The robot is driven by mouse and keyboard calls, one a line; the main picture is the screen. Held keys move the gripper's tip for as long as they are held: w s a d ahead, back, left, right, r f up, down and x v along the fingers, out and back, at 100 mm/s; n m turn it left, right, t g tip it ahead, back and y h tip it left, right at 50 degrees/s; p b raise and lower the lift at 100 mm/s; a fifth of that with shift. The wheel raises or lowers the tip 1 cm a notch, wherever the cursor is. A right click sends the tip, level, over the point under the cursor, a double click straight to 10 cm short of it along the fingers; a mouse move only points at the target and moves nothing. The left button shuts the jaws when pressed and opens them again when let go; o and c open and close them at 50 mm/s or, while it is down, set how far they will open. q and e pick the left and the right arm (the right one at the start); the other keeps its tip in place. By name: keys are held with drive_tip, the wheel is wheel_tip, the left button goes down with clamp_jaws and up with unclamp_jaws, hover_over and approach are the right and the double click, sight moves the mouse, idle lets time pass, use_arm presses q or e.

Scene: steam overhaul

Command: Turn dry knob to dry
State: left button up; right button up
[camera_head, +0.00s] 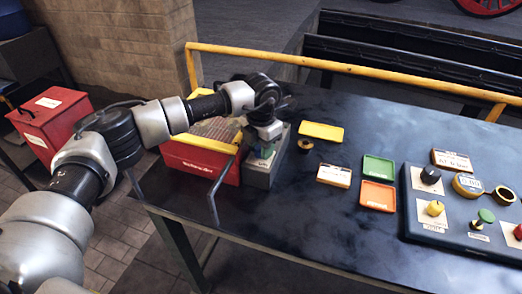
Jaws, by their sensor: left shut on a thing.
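My left arm comes in from the left, and its gripper (264,147) points down over a grey box (258,174) at the table's left end. The gripper is shut on a small green-blue thing at the box top; the fingers hide much of it. A dark panel (470,246) at the right carries a black knob (430,175), a yellow knob (435,208), a green knob (486,215) and a red knob at the picture's edge. The labels are too small to read, so I cannot tell which is the dry knob. My right gripper is not in view.
A red toolbox (200,161) stands left of the grey box. Yellow (321,131), green (378,168) and orange (377,195) trays lie mid-table, with a small brass-coloured ring (305,145). A yellow rail (350,69) runs behind. The front middle tabletop is clear.

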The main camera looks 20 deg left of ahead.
use_arm(q)
drive_tip(key=shift+r+m, duration=0.15)
drive_tip(key=shift+m, duration=0.15)
drive_tip(key=o, duration=0.9)
drive_tip(key=shift+w+r, duration=0.15)
drive_tip(key=shift+r, duration=0.4)
drive_tip(key=r+p, duration=0.4)
drive_tip(key=r, duration=0.2)
drive_tip(key=shift+s+r, duration=0.15)
drive_tip(key=shift+s, duration=0.05)
drive_tip(key=shift+d+r, duration=0.1)
drive_tip(key=shift+r, duration=0.25)
